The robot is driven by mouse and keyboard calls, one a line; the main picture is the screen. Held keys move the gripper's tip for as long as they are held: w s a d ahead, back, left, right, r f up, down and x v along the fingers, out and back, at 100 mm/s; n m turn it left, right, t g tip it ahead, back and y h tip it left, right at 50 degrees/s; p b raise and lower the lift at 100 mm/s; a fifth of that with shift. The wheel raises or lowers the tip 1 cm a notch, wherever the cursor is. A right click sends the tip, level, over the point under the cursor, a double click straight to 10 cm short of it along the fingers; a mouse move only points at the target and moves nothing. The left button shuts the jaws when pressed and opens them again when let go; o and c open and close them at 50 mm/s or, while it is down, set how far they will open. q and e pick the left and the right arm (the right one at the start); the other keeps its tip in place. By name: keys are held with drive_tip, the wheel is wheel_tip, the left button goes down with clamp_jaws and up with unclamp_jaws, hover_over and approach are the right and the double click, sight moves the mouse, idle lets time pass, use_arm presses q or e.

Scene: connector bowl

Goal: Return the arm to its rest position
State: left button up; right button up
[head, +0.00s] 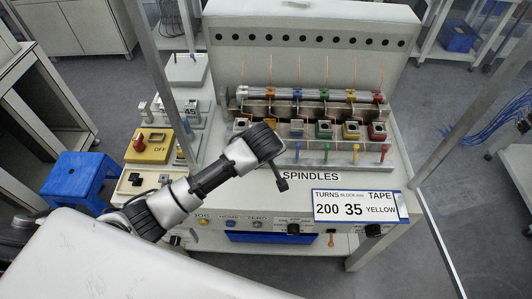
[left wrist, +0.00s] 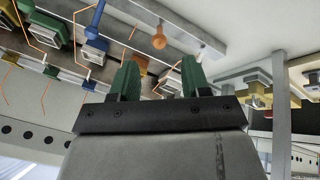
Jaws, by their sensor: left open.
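My left arm reaches in from the lower left of the head view, and its gripper (head: 268,158) is over the front left of the spindle machine (head: 300,183). In the left wrist view the two green fingers of my left gripper (left wrist: 159,66) are apart, with nothing between them. A row of coloured blocks, including a green one (head: 324,130) and a red one (head: 377,130), sits on the machine beyond the gripper. My arm hides part of the machine's left front. My right gripper does not show.
A sign (head: 355,206) reads 200, 35, YELLOW. A yellow box with a red button (head: 139,142) stands left of my arm, and a blue stool (head: 85,176) is on the floor farther left. Upright posts (head: 444,115) flank the machine. Coloured levers (head: 355,150) stand along the front rail.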

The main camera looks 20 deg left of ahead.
use_arm(q)
drive_tip(key=shift+v, duration=0.85)
